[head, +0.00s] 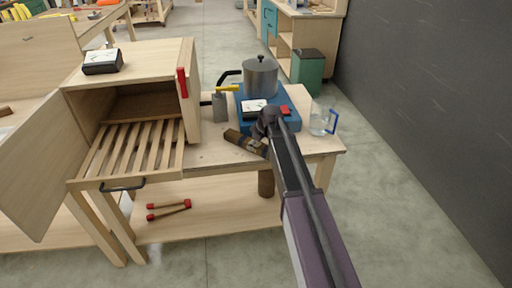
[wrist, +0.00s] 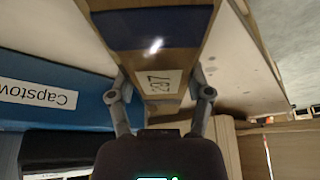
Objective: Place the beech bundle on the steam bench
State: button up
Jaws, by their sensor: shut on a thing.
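A brown wooden bundle with a dark blue band (head: 244,141) is at the front of the bench top, left of my gripper; I cannot tell whether it touches the wood. In the wrist view the bundle (wrist: 185,45) shows its blue band and a white label. My gripper (head: 268,125) is shut on it, with one finger on each side in the wrist view (wrist: 160,92). The pale wooden bench (head: 213,152) carries a blue heater (head: 290,104) with a metal pot (head: 260,77). The heater also shows in the wrist view (wrist: 40,85).
A wooden cabinet (head: 140,65) stands open at left, its slatted rack (head: 132,145) pulled out. A glass jug (head: 320,119) stands at the bench's right end. A grey tool with a yellow handle (head: 220,106) is left of the heater. Red-ended sticks (head: 170,210) lie on the lower shelf.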

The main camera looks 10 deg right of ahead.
aim_at(257, 144)
jog(key=shift+f, duration=0.15)
jog(key=o, duration=1.3)
jog(key=shift+o, duration=0.2)
jog(key=p+v, duration=0.3)
jog(key=shift+r, duration=0.4)
jog(key=p+v, duration=0.8)
jog(key=shift+s+r, duration=0.15)
jog(key=shift+r, duration=0.05)
jog(key=shift+d, duration=0.1)
jog(key=s+f+m+g+h, duration=0.1)
jog(key=s+m+g+h, duration=0.2)
jog(key=s+m, duration=0.6)
jog(key=shift+s+a+f, duration=0.2)
jog(key=shift+s+a, duration=0.05)
jog(key=shift+s, duration=8.35)
